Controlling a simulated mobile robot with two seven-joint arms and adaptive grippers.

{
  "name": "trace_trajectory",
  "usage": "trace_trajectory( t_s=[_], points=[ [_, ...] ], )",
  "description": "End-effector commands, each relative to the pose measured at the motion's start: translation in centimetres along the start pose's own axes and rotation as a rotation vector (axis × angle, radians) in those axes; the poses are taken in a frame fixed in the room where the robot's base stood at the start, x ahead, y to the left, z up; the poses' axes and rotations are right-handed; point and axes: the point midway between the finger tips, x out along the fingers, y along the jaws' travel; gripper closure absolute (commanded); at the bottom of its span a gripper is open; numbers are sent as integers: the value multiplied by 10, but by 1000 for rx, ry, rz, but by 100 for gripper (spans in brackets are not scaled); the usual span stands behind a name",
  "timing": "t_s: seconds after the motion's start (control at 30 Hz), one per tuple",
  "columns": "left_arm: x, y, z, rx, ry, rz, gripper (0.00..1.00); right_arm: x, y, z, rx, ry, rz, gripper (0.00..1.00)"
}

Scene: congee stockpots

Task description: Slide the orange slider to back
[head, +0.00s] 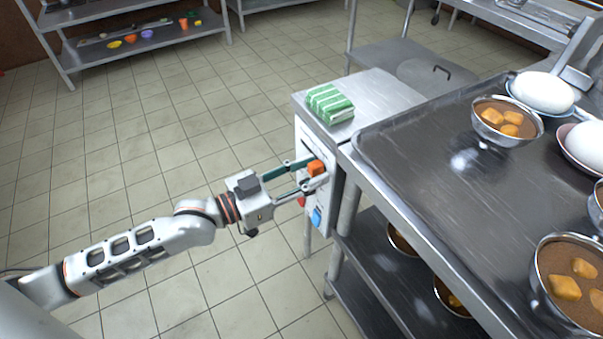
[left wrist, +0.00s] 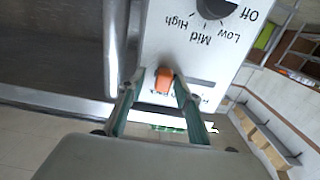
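The orange slider (head: 316,168) sits on the white control panel (head: 318,204) on the side of a metal counter. It also shows in the left wrist view (left wrist: 163,80), at one end of a dark slot. My left gripper (head: 308,172) reaches the panel from the left. Its two fingers are parted on either side of the slider, and in the wrist view a gap shows on the slider's left side. The right fingertip looks close to it; contact is unclear. My right gripper is out of view.
A red control (head: 301,201) and a blue control (head: 316,216) sit low on the panel. A dark knob (left wrist: 215,8) with printed settings shows in the wrist view. A green striped cloth (head: 330,104) lies on the counter. A metal table (head: 420,150) with bowls stands at right.

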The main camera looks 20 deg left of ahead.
Motion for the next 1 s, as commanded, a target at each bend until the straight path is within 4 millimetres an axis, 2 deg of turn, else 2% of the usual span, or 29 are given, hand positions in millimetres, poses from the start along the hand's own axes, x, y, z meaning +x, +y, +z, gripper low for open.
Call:
trace_trajectory(
  t_s=[0.17,0.6,0.8,1.0],
  points=[
    [-16,0,2,0,-4,-1,67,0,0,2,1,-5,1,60],
    [-92,1,1,-1,-4,2,67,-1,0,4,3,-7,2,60],
    [-112,1,2,-1,-4,1,67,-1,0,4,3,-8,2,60],
    [-119,1,0,-1,-1,2,67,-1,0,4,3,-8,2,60]
  ],
)
